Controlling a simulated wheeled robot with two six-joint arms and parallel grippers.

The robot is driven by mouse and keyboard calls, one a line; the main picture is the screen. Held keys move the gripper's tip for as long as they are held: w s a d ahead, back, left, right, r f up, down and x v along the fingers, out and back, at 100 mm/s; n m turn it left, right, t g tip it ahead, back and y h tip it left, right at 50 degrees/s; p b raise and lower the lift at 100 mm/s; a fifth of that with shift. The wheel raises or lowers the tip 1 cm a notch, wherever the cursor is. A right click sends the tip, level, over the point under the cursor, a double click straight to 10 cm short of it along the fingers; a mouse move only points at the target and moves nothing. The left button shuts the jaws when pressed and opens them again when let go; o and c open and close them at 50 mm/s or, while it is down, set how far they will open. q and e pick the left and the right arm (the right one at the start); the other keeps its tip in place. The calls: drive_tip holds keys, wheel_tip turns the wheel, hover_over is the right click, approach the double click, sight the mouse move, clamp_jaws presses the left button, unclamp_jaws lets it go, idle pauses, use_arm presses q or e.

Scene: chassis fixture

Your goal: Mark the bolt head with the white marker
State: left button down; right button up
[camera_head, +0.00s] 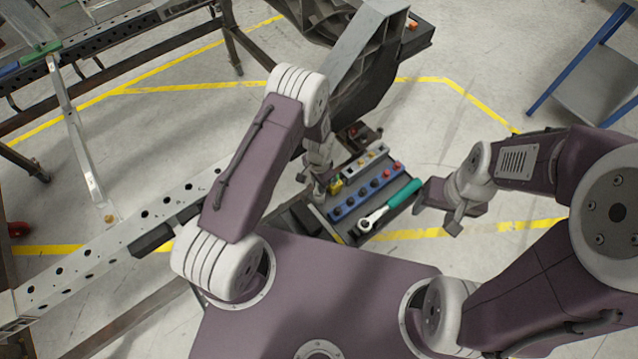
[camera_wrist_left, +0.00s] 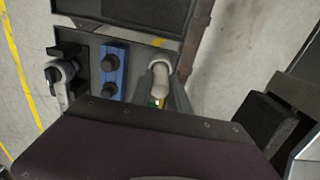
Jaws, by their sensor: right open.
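My left gripper (camera_head: 319,194) is over the left edge of the tool tray (camera_head: 345,228). In the left wrist view its two grey fingers close in on a white rounded stick, the white marker (camera_wrist_left: 158,80), with a small green spot at its near end. The fingers sit tight against its sides; it seems still at tray level. The marker is hidden in the head view. My right gripper (camera_head: 455,207) is open and empty, right of the tray.
In the tray lie a ratchet with a teal handle (camera_head: 400,195), a blue socket rail (camera_head: 366,192) and a grey socket rail (camera_head: 362,165). The perforated chassis rail (camera_head: 80,258) runs along the left. A blue-framed cart (camera_head: 590,85) stands far right.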

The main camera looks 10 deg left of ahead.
use_arm(q)
drive_tip(key=shift+r+p, duration=3.1)
drive_tip(key=shift+r, duration=0.75)
drive_tip(key=shift+f, duration=0.1)
